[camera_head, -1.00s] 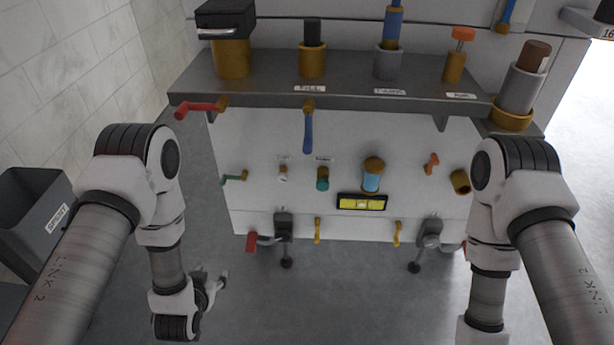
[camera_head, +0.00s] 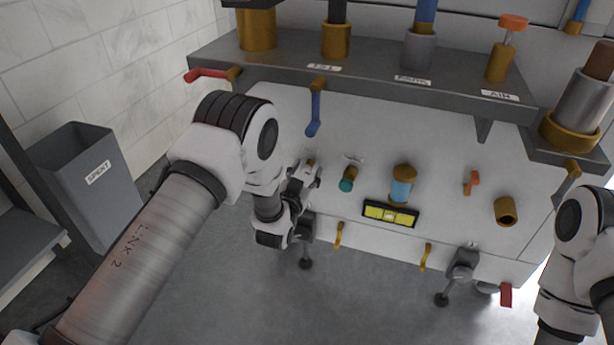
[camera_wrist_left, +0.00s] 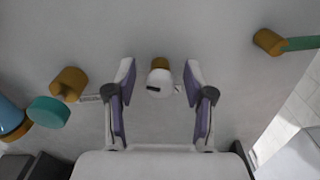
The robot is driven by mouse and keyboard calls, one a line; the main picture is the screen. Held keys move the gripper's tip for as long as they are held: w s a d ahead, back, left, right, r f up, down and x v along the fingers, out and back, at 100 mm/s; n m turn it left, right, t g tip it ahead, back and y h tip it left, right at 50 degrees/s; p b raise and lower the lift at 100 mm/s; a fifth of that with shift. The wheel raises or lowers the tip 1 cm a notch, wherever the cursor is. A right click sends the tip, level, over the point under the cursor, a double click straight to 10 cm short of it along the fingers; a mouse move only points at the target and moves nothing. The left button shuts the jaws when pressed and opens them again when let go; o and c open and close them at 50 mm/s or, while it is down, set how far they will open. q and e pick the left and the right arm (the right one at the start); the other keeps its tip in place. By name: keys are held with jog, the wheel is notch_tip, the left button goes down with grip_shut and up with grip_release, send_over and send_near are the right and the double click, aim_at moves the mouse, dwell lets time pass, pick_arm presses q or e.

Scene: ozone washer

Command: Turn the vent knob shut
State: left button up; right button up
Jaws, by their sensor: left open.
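A white knob (camera_wrist_left: 160,82) on a brass stem stands out from the pale panel in the left wrist view. It sits between the spread fingers of my left gripper (camera_wrist_left: 160,92), and I see a gap on both sides. A teal knob (camera_head: 346,185) is beside it; it also shows in the left wrist view (camera_wrist_left: 48,112). The labels near these knobs are too small to read, so I cannot confirm which is the vent. In the head view my left gripper (camera_head: 314,170) is at the panel and mostly hides the white knob. My right gripper is out of view.
A teal lever (camera_wrist_left: 300,43) is at the right of the left wrist view. A blue handle (camera_head: 314,115) hangs above my gripper, under the grey shelf (camera_head: 375,72). A light-blue cylinder (camera_head: 402,187) and yellow gauge (camera_head: 390,214) are to the right. A grey bin (camera_head: 85,185) stands left.

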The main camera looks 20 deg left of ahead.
pick_arm(q)
jog(key=shift+w, duration=0.1)
grip_shut()
